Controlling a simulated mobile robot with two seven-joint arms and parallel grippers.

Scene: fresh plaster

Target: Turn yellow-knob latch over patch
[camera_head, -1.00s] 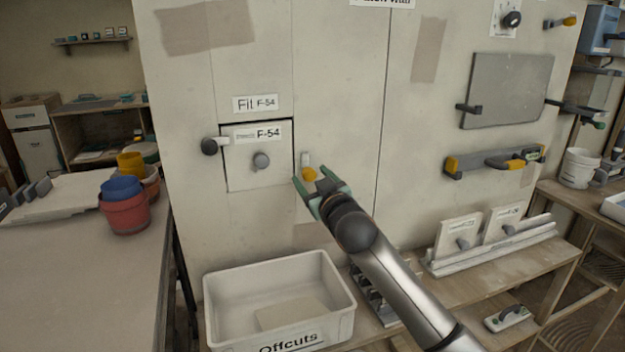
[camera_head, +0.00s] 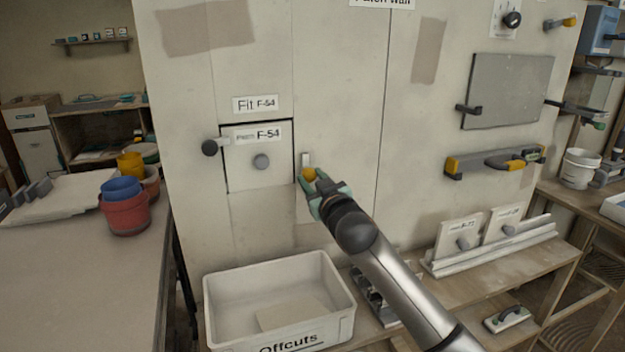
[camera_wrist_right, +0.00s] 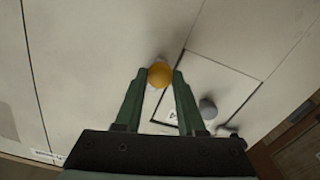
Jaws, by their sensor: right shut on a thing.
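The patch (camera_head: 245,172), a square panel marked F-54 with a grey knob (camera_head: 261,161), sits in the wall opening. The yellow-knob latch (camera_head: 306,160) is at the patch's right edge, its pale bar pointing up from the knob and lying beside the patch, not across it. My right gripper (camera_head: 312,178) is shut on the yellow knob; the knob (camera_wrist_right: 160,74) also shows between the fingertips (camera_wrist_right: 160,80) in the right wrist view. A black-knob latch (camera_head: 210,147) at the patch's left reaches its bar over the patch edge. My left gripper is not in view.
A white Offcuts bin (camera_head: 222,317) stands below the patch. A bench (camera_head: 80,262) with red and blue buckets (camera_head: 124,215) is at left. Spare panels (camera_head: 459,238) stand in a rack at right. The wall around the latch is clear.

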